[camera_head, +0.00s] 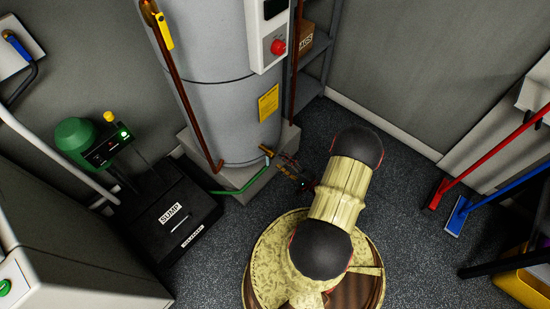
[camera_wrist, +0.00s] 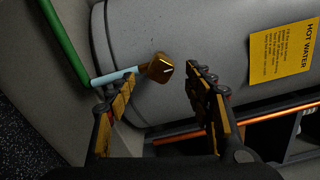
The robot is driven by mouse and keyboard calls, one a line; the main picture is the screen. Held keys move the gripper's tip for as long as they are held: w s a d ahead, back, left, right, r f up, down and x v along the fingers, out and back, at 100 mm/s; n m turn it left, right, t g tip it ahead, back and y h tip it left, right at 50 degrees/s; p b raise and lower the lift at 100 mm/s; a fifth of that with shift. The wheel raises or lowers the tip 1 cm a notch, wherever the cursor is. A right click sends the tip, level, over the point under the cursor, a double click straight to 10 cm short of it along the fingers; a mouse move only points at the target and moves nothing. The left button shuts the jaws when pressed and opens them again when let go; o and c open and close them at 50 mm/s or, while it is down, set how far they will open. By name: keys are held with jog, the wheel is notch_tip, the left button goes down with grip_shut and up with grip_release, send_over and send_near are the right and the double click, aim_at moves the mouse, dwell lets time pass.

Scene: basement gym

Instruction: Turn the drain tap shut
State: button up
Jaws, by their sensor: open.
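The drain tap (camera_head: 266,150) is low on the front of the grey water heater (camera_head: 235,115). In the wrist view its brass end (camera_wrist: 160,68) shows in the gap between my fingertips, with a pale blue piece (camera_wrist: 115,77) beside it and the green hose (camera_wrist: 64,42) beyond that. My gripper (camera_wrist: 161,76) is open, one finger on each side of the brass end. I cannot tell whether either finger touches it. In the head view my gripper (camera_head: 284,168) is small and dark beside the tap, partly hidden by my arm.
The green hose (camera_head: 240,187) runs left to the black sump box (camera_head: 172,212). A copper pipe (camera_head: 185,95) stands close along the heater. A yellow hot-water label (camera_wrist: 281,46) is on the heater.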

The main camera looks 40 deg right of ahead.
jog(key=shift+s, duration=0.85)
